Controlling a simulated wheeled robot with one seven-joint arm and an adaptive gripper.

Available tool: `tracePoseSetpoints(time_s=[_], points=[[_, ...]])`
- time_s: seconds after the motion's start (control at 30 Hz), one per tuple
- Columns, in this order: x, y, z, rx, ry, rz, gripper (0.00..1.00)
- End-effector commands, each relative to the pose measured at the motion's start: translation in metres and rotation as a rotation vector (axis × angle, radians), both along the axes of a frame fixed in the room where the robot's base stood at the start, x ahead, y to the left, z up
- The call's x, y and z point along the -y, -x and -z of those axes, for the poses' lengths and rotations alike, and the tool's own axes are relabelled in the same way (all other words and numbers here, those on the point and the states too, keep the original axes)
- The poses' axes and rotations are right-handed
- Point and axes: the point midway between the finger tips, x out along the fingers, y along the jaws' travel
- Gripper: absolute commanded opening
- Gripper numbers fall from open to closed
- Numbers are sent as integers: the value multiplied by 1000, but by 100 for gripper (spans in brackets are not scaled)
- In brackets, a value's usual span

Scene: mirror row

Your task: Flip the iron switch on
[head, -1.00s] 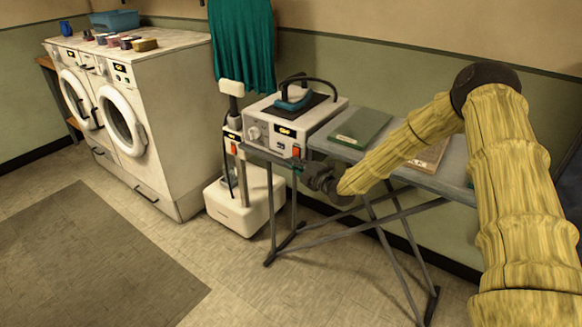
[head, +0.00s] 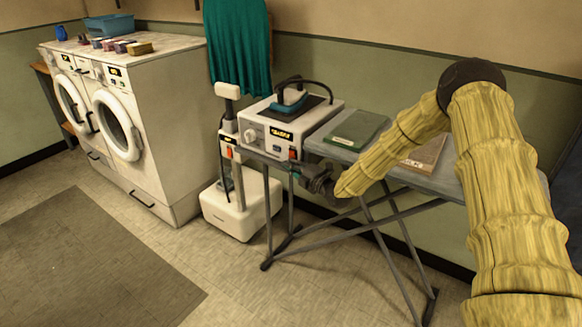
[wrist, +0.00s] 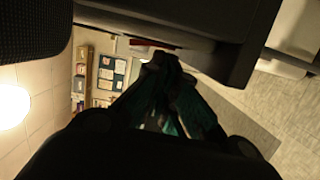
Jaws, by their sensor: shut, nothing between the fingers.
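The iron station, a white box (head: 262,137), stands on the left end of the ironing board (head: 440,183), with a blue-green iron (head: 290,103) on top. Its front has a knob, a lit wide display (head: 282,134) and a small switch (head: 293,154) showing dark and orange. The switch's tilt is too small to read. My gripper (head: 297,172) is shut and empty, just below the switch at the board's front edge. I cannot tell whether it touches. In the wrist view, its fingertips (wrist: 162,62) meet beside a dark grey edge; the switch is not recognisable there.
A white floor unit (head: 230,212) with a similar orange switch (head: 228,152) on its post stands left of the board. A green book (head: 356,129) and a brown one (head: 425,155) lie on the board. Washing machines (head: 150,120) stand at left. The floor in front is clear.

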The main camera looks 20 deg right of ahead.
Motion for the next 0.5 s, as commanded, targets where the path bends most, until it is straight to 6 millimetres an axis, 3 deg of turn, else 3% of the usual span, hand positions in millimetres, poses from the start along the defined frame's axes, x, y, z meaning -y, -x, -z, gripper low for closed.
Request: tracePoseSetpoints(time_s=[0.33,0.5], points=[[-37,18,8,-3,2,-7,0],[-22,48,8,-2,1,-7,0]])
